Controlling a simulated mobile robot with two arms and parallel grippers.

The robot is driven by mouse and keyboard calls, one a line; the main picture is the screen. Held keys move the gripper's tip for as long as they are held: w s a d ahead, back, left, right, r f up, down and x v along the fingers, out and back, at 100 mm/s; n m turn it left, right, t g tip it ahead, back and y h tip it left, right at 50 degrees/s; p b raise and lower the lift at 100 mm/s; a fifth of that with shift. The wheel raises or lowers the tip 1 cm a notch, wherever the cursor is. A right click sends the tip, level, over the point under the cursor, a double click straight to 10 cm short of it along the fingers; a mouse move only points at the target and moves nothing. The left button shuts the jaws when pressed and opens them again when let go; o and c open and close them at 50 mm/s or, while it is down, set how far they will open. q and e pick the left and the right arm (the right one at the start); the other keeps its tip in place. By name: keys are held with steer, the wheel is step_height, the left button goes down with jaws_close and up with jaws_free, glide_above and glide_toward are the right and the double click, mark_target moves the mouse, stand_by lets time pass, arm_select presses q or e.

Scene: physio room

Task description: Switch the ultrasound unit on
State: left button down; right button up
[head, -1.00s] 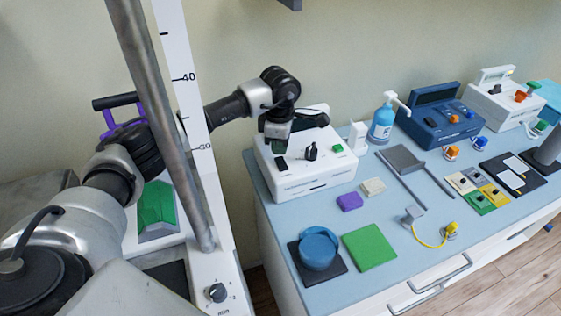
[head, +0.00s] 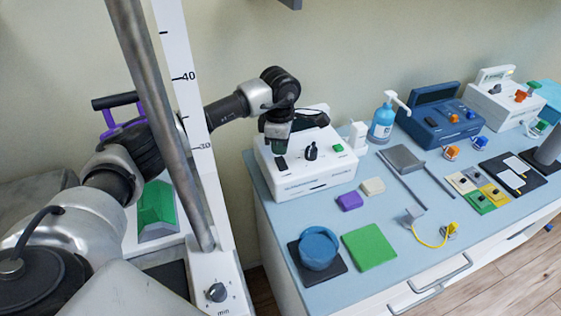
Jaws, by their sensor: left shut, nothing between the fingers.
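A white unit (head: 318,179) stands at the left end of the blue-topped cabinet; I take it to be the ultrasound unit, though I cannot read its label. Its top carries a black rocker switch (head: 281,163), a black knob (head: 311,151) and a green button (head: 337,148). My left gripper (head: 276,148) is shut and empty, pointing down over the unit's left part, just behind the rocker switch. I cannot tell whether it touches the unit. Whether the switch is on or off is too small to tell. My right gripper is out of view.
A blue unit (head: 438,131) and another white unit (head: 497,110) stand farther right, past a blue pump bottle (head: 382,124). A blue tub (head: 318,248) and green pad (head: 369,247) lie in front.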

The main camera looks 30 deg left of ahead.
mark_target(279, 158)
arm_select(q)
steer(key=shift+f+b, duration=0.95)
steer(key=shift+f, duration=0.4)
stand_by(0.4)
steer(key=shift+r, duration=0.15)
steer(key=shift+r+p, duration=0.55)
steer(key=shift+r, duration=0.05)
steer(key=shift+r+p, duration=1.5)
steer(key=shift+r, duration=1.3)
